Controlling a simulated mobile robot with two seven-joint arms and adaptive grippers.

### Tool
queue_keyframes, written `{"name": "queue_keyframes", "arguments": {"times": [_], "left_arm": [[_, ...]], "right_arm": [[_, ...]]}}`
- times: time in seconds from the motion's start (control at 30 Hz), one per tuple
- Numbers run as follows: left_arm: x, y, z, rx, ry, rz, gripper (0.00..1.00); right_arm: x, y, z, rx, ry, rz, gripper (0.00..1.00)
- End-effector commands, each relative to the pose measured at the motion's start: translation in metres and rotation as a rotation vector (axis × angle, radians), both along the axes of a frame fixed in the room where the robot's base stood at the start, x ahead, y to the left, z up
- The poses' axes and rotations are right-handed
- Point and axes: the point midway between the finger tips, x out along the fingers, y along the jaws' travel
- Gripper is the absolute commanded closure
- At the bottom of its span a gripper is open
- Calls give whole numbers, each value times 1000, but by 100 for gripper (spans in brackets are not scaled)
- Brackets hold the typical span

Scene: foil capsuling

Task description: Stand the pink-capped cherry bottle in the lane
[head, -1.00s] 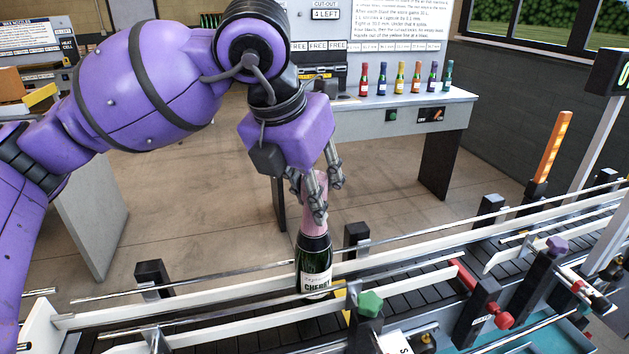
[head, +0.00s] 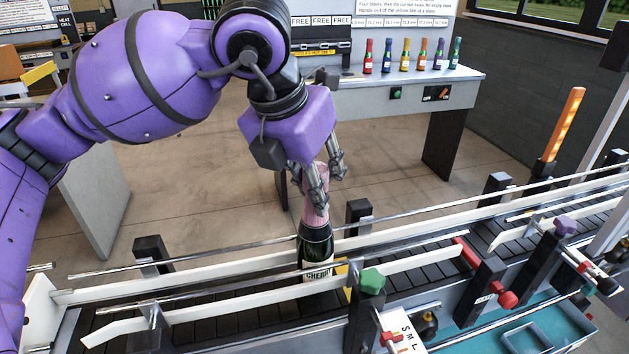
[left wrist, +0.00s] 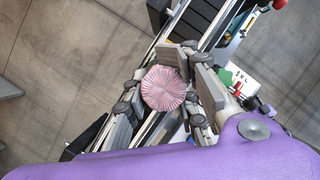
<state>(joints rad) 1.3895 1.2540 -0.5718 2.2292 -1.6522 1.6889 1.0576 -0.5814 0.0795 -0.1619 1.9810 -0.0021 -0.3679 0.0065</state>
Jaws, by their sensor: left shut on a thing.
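The cherry bottle (head: 315,241) is dark green with a pink foil cap and a white label reading "CHERRY". It is upright at the lane (head: 225,322), between the back white rail and the front white rail. The front rail hides its foot, so I cannot tell whether it touches the belt. My left gripper (head: 327,192) is shut on the pink-capped neck from above. In the left wrist view the round pleated pink cap top (left wrist: 163,88) sits between the fingers. My right gripper is not in view.
A green knob (head: 372,282) and black clamp post stand just right of the bottle at the front rail. A red-tipped gate (head: 488,285) is farther right. Several small coloured bottles (head: 404,54) stand on the back bench (head: 350,82). The belt left of the bottle is clear.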

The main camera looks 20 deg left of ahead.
Motion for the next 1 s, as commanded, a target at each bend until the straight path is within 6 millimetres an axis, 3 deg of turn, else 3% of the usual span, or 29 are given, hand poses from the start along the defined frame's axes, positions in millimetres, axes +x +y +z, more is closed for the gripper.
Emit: {"name": "queue_keyframes", "arguments": {"times": [0.57, 0.6, 0.73, 0.77, 1.0], "left_arm": [[2, 1, -6, 2, -7, 4, 100], [2, 1, -5, 1, -8, 4, 71], [1, 1, -6, 1, -5, 2, 54], [1, 1, -6, 1, -5, 2, 50], [0, 1, -8, 2, 3, 1, 50]], "right_arm": [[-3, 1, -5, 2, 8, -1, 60], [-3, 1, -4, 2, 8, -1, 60], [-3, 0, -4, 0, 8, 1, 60], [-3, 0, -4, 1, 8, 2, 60], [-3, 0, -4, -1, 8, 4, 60]]}}
